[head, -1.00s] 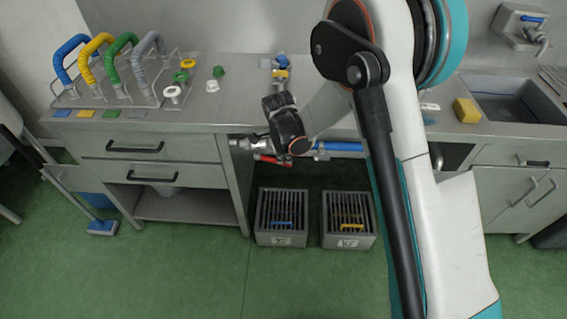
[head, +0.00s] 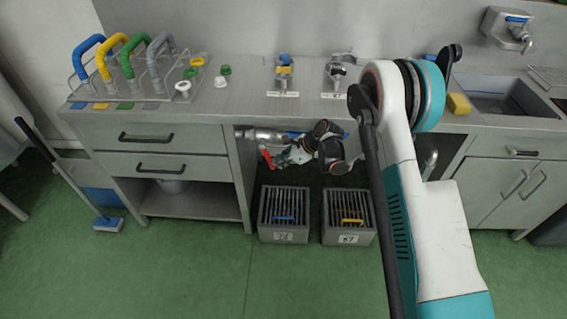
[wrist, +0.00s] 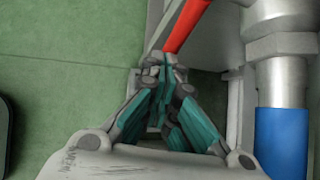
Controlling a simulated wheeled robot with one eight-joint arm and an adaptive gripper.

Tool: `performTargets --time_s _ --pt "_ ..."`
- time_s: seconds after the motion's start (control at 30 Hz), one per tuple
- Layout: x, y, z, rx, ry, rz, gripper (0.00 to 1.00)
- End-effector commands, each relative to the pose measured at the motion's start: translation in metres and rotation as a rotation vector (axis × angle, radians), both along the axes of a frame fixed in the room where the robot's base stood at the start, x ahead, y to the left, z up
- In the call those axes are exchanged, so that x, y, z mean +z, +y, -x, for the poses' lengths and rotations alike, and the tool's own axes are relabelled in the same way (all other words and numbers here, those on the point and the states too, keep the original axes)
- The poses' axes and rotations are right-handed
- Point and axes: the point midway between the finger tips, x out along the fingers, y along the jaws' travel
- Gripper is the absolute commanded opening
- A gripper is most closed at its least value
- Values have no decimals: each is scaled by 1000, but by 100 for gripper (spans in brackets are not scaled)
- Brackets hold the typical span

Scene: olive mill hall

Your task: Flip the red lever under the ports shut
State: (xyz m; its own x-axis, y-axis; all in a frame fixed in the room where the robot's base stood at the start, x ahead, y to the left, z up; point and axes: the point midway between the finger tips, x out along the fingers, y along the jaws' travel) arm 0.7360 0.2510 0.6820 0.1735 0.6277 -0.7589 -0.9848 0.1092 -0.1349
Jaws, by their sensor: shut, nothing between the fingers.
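The red lever (head: 266,156) is on the pipe under the counter, left of my gripper in the head view. It slants down away from the metal valve (head: 262,135). In the wrist view the red lever (wrist: 186,26) runs diagonally at the top, its lower end close to my fingertips. My gripper (head: 283,158) is shut and empty, its teal fingers (wrist: 165,65) together just below that end. I cannot tell whether they touch it. Two ports (head: 284,68) (head: 338,70) stand on the counter above.
The pipe's blue section (wrist: 281,140) is at the right in the wrist view. Two slatted crates (head: 283,237) (head: 348,238) stand on the floor below. The drawer cabinet (head: 165,145) borders the opening on the left. Green floor in front is clear.

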Motion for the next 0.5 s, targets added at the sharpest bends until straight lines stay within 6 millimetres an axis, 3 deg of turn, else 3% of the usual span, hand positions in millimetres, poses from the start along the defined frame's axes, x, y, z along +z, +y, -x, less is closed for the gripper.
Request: performTargets --time_s 0.5 --pt "-18 22 -4 0 0 2 0"
